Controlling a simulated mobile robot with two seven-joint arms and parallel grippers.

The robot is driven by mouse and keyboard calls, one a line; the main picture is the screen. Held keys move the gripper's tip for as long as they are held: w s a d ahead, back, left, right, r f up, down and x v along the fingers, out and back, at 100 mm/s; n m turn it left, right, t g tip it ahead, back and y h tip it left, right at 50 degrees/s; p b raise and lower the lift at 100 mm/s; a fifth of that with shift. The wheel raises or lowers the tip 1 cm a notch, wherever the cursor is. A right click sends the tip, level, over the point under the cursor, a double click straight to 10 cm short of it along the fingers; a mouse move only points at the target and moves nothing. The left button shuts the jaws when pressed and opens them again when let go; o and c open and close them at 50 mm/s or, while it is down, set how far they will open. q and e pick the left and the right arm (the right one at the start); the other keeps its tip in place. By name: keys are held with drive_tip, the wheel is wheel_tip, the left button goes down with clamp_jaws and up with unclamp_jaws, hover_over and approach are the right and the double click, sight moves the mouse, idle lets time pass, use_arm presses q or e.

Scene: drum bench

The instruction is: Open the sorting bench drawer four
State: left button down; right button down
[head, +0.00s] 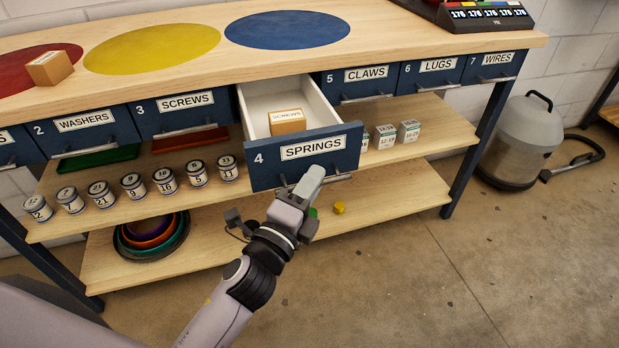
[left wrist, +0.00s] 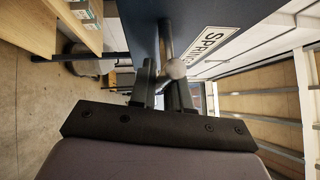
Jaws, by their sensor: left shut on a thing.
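Drawer four (head: 262,176), blue-fronted and labelled "4 SPRINGS", stands pulled out of the sorting bench (head: 150,20). A small box labelled "SCREWS" (head: 287,122) sits inside it. My left gripper (head: 307,182) is at the drawer's bar handle (head: 336,178), below the label. In the left wrist view the fingers (left wrist: 170,88) are closed around the handle (left wrist: 173,68), beside the drawer front (left wrist: 140,25). My right gripper is in neither view.
Drawers such as "SCREWS" (head: 184,110) and "CLAWS" (head: 365,82) beside it are shut. Numbered cans (head: 164,181) line the shelf below. Bowls (head: 150,232) stand on the lowest shelf. A vacuum cleaner (head: 517,140) stands at the right. The floor in front is clear.

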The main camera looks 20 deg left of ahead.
use_arm(q)
drive_tip(key=shift+s+d, duration=0.1)
drive_tip(key=shift+s, duration=0.05)
drive_tip(key=c, duration=1.2)
unclamp_jaws()
drive_tip(key=shift+r, duration=0.1)
